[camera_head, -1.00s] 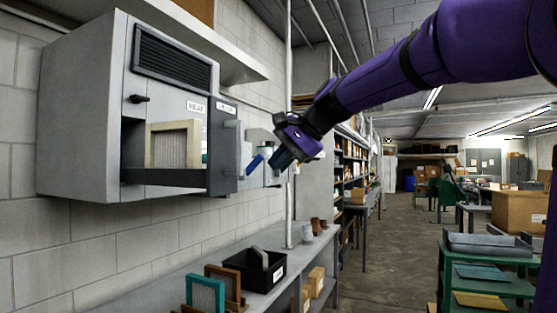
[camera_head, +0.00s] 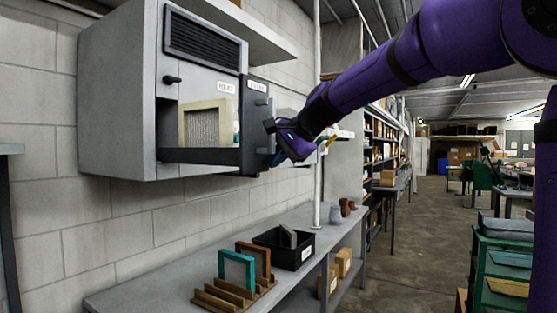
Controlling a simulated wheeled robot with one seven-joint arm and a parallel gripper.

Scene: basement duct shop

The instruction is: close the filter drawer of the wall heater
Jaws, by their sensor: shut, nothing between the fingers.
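The wall heater (camera_head: 118,95) is a light grey box on the block wall at the left, with a dark louvre and a small black knob. Its filter drawer (camera_head: 205,156) stands out to the right of the heater's front, its dark front panel (camera_head: 256,105) facing right. A filter with a pale wooden frame (camera_head: 183,127) stands upright in the drawer. My gripper (camera_head: 276,141) is at the end of my purple arm, just right of the drawer's front panel. Its fingers are partly hidden, and I cannot tell whether they touch the panel. It holds nothing.
Below is a grey bench (camera_head: 150,289) with a wooden rack (camera_head: 238,292) of framed filters, a black bin (camera_head: 283,249) and small pots. A vertical pipe (camera_head: 317,180) stands behind my gripper. A green cart (camera_head: 500,265) is at the right. The floor between is free.

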